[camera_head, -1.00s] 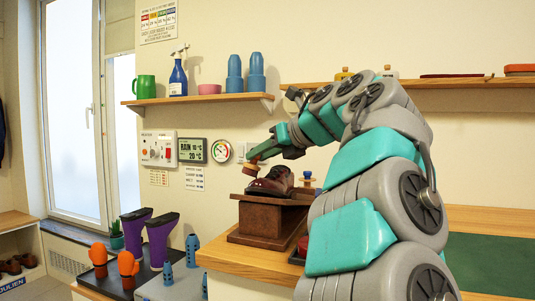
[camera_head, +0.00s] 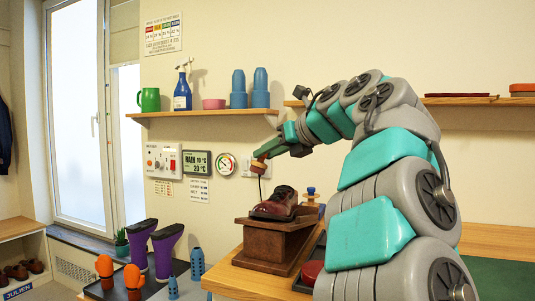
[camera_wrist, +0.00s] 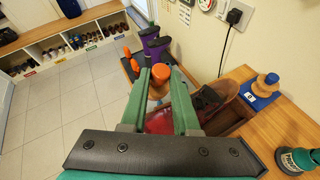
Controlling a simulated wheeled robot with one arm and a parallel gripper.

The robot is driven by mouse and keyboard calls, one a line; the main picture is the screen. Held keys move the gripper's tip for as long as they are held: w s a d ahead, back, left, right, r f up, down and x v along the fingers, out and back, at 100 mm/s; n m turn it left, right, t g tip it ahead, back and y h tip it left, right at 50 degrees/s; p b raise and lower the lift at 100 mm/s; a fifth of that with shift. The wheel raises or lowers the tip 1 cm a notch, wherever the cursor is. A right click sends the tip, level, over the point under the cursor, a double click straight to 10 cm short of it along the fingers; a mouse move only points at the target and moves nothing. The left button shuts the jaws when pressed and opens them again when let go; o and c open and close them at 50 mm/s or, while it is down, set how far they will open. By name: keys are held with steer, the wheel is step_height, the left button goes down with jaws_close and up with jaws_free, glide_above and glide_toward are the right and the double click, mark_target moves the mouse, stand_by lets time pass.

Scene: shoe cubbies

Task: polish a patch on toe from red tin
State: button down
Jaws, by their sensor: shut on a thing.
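A glossy brown-red shoe (camera_head: 276,204) rests on a brown wooden stand (camera_head: 262,247). In the wrist view the laced shoe (camera_wrist: 207,99) lies beyond and right of the fingers, and its red toe shows between them. My gripper (camera_head: 262,161) is shut on a small orange-brown dauber (camera_head: 258,167), held above the toe with a clear gap. The wrist view shows the dauber's rounded orange end (camera_wrist: 160,73) between the green fingers. The red tin (camera_head: 312,272) sits right of the stand, partly hidden by my arm; its contents are not clear.
A blue-and-wood knobbed item (camera_head: 310,193) stands behind the shoe. A green bottle (camera_wrist: 297,160) is at right in the wrist view. Purple boot shapes (camera_head: 165,247) and orange shapes (camera_head: 133,278) stand at left. A shelf (camera_head: 205,113) hangs above.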

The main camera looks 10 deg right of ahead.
steer(key=shift+r, duration=0.1)
steer(key=shift+w+d+r, duration=0.1)
steer(key=shift+r, duration=0.6)
steer(key=shift+w+d+r, duration=0.1)
steer(key=shift+r, duration=0.6)
